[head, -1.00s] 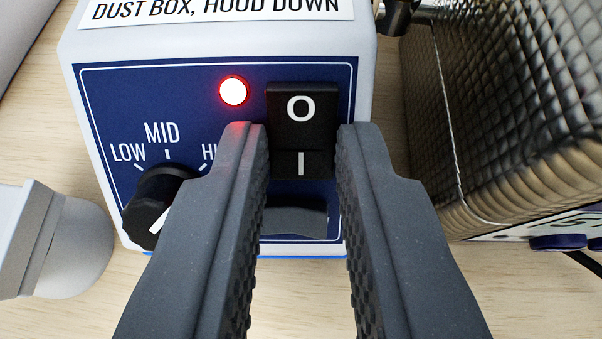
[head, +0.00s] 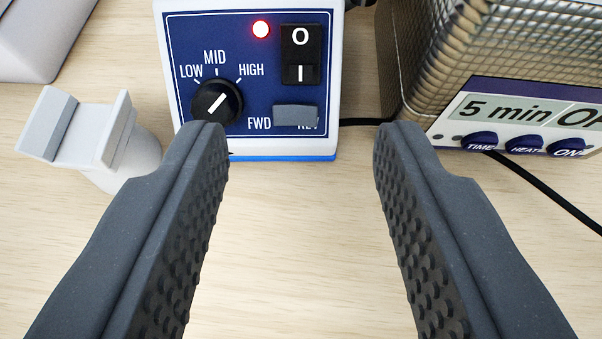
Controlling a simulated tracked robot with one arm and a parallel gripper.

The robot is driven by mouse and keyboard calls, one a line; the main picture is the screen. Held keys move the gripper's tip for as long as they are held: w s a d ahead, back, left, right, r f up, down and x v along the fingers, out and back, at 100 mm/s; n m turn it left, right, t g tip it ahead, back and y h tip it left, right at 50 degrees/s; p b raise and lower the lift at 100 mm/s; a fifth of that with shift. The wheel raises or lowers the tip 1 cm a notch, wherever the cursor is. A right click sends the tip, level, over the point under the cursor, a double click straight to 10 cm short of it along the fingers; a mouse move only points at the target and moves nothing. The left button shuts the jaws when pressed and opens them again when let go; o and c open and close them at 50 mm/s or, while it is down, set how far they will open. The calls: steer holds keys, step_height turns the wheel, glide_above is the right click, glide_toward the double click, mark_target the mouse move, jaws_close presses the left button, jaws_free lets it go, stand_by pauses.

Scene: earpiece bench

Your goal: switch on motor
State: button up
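The motor control box (head: 180,70) is white with a dark blue front panel and stands at the top middle of the head view. Its black rocker switch (head: 300,54) is marked O above and I below. A red lamp (head: 261,29) glows left of the switch. A black speed knob (head: 217,101) has its white line pointing up and right, towards HIGH. A grey slide or cover (head: 295,115) sits beside FWD and partly hides the REV lettering. My gripper (head: 301,133) is open and empty, with its fingers wide apart, in front of the box and apart from the switch.
A grey cradle-like stand (head: 85,130) is at the left. At the right, a metal-mesh device (head: 480,45) has a display reading "5 min" and blue buttons. A black cable (head: 545,190) runs over the wood bench (head: 300,250), which is clear in front.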

steer(key=v, duration=0.6)
steer(key=shift+s+p, duration=0.2)
steer(key=shift+p, duration=0.25)
steer(key=shift+r, duration=0.1)
steer(key=s+a+r+t+p, duration=0.1)
steer(key=s+a+r, duration=0.2)
steer(key=r, duration=0.9)
steer(key=s+a+r+t+p, duration=0.1)
steer(key=s+a+r, duration=0.3)
steer(key=r, duration=0.8)
steer(key=s+a+r+n+t+y+p, duration=0.1)
steer(key=s+a+r, duration=0.2)
steer(key=a+r, duration=0.3)
step_height(320, 180, up, 6)
steer(key=shift+s+a+f, duration=0.1)
steer(key=shift+s+a, duration=0.15)
steer(key=shift+s, duration=0.15)
steer(key=shift+c, duration=0.3)
